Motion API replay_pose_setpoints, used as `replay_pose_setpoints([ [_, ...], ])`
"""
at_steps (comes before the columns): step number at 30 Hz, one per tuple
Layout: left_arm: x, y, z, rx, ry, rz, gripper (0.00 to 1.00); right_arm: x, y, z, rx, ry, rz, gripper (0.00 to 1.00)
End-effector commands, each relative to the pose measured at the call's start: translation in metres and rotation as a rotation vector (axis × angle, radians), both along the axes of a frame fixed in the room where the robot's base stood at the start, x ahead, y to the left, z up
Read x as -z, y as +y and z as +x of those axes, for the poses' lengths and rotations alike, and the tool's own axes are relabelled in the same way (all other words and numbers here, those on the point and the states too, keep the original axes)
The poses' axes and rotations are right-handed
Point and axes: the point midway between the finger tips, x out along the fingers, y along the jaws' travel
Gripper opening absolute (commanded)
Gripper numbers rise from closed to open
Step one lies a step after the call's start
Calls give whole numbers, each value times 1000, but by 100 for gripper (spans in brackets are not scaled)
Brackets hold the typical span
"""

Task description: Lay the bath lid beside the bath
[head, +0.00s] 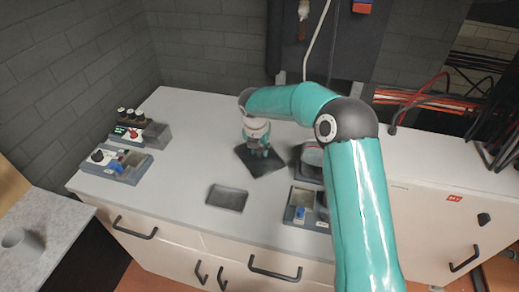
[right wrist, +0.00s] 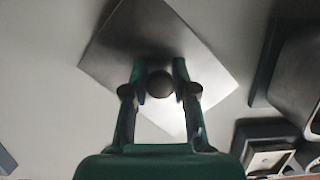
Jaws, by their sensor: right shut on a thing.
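The bath lid (head: 250,163) is a dark square plate, turned at an angle, over the white counter left of the bath. My right gripper (head: 264,152) points down at it. In the right wrist view, my gripper (right wrist: 160,80) is shut on the round dark knob at the middle of the lid (right wrist: 120,45). I cannot tell whether the lid touches the counter. The bath (head: 310,163) seems to be the dark-rimmed box right of the lid, partly hidden by my right arm; it also shows at the right of the wrist view (right wrist: 300,75). My left gripper is not in view.
A dark shallow tray (head: 227,198) lies at the counter's front. A grey box with a blue part (head: 300,212) stands in front of the bath. Two units with knobs (head: 116,165) (head: 140,132) stand at the left. The counter (head: 180,190) is clear between them.

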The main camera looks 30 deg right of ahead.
Motion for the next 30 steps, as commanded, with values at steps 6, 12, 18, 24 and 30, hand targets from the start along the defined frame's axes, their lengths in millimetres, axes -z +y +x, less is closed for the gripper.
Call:
replay_pose_setpoints([
  [6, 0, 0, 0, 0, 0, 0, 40, 5, 1, 0, -1, -2, 0, 0],
  [12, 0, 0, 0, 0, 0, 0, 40, 7, 1, 0, -1, -1, 1, 30],
  [18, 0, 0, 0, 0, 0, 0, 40, 7, 1, 0, -1, -1, 1, 52],
  [24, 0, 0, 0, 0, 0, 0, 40, 6, 1, 0, -1, -2, 0, 52],
  [30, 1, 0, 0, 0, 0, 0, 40, -4, 3, 0, -2, -4, -1, 52],
])
